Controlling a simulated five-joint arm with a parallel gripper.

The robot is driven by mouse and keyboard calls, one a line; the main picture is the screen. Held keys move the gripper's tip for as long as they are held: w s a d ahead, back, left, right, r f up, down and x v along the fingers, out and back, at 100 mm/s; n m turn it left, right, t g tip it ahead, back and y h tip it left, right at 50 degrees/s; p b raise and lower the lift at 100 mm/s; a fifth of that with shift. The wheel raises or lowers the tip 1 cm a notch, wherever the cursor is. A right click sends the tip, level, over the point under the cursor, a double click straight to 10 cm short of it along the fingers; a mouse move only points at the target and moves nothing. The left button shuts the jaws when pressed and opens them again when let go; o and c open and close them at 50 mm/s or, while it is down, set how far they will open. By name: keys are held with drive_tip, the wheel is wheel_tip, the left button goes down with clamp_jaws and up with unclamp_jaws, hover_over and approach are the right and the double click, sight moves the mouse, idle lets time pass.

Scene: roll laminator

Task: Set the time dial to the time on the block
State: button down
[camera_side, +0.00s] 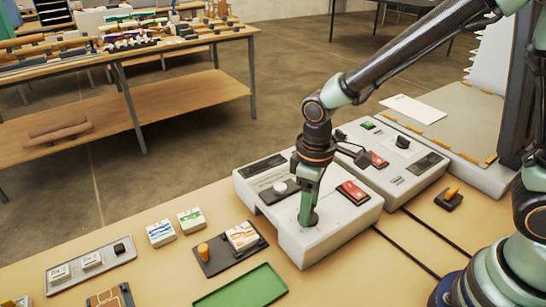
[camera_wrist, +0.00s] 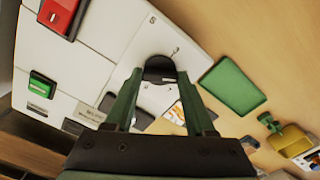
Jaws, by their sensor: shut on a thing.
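The time dial (camera_wrist: 159,63) is a dark round knob on the white laminator panel, with small printed marks around it in the wrist view. My gripper (camera_wrist: 160,78) is shut on this dial, one green finger on each side. In the side view my gripper (camera_side: 309,218) points down at the near corner of the white laminator (camera_side: 335,235) and hides most of the dial. A white block with blue and orange stripes (camera_side: 242,236) sits on a dark tray (camera_side: 216,262). I cannot read a time on any block, nor the dial's setting.
A second white unit (camera_side: 425,165) stands behind. A green mat (camera_side: 243,290), loose blocks (camera_side: 191,220) and a grey tray (camera_side: 118,258) lie on the table in front.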

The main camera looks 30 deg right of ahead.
idle(0.3)
drive_tip(key=shift+c, duration=1.2)
unclamp_jaws()
wheel_tip(320, 180, up, 12)
drive_tip(key=s+d+r+m+t, duration=0.2)
drive_tip(key=d+m, duration=0.1)
drive_tip(key=d, duration=0.3)
drive_tip(key=s+d+r+m+t, duration=0.2)
drive_tip(key=d+m+t, duration=0.1)
drive_tip(key=d, duration=0.4)
drive_tip(key=shift+s+d+t, duration=0.25)
drive_tip(key=shift+s+t, duration=0.05)
drive_tip(key=shift+s, duration=0.05)
